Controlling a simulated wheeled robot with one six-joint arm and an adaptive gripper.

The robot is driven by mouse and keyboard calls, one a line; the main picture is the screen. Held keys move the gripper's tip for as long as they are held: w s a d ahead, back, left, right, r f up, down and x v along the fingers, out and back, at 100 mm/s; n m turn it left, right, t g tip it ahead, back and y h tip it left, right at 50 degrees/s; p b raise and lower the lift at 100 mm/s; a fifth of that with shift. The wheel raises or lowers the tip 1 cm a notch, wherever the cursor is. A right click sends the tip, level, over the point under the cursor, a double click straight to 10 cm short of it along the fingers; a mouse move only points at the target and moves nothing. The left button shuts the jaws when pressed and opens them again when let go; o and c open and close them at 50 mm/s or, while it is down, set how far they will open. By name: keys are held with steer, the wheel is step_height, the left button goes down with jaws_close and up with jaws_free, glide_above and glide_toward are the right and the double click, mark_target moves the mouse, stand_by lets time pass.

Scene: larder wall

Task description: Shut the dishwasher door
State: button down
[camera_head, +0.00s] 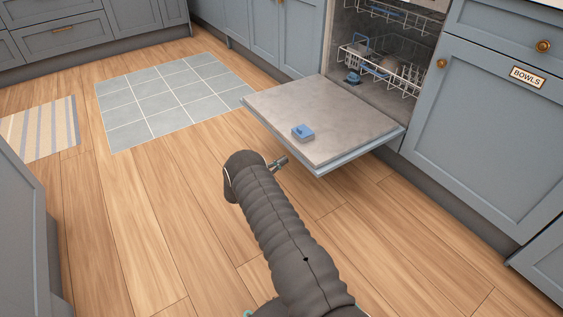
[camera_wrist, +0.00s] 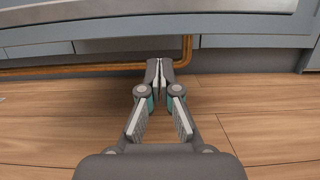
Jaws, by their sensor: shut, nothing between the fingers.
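The dishwasher door (camera_head: 318,118) is folded down, about level, its grey inner face up with a small blue block (camera_head: 303,132) on it. The dishwasher's open tub (camera_head: 372,97) holds white wire racks. My gripper (camera_head: 279,163) is near the door's front edge, at its left part, and low beside it. In the wrist view my gripper (camera_wrist: 159,68) is shut and empty, its fingertips together, pointing toward the cabinet base. The door's edge (camera_wrist: 160,17) crosses the top of that view, above the fingers. I cannot tell whether they touch.
Blue-grey cabinets flank the dishwasher; the right one (camera_head: 487,130) bears a BOWLS label (camera_head: 527,77). A tiled grey mat (camera_head: 172,97) and a striped rug (camera_head: 41,129) lie on the wooden floor. A cabinet side (camera_head: 22,240) stands at the left. The floor before the door is clear.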

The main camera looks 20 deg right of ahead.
mark_target(296, 152)
steer(key=x, duration=0.7)
steer(key=shift+d, duration=0.1)
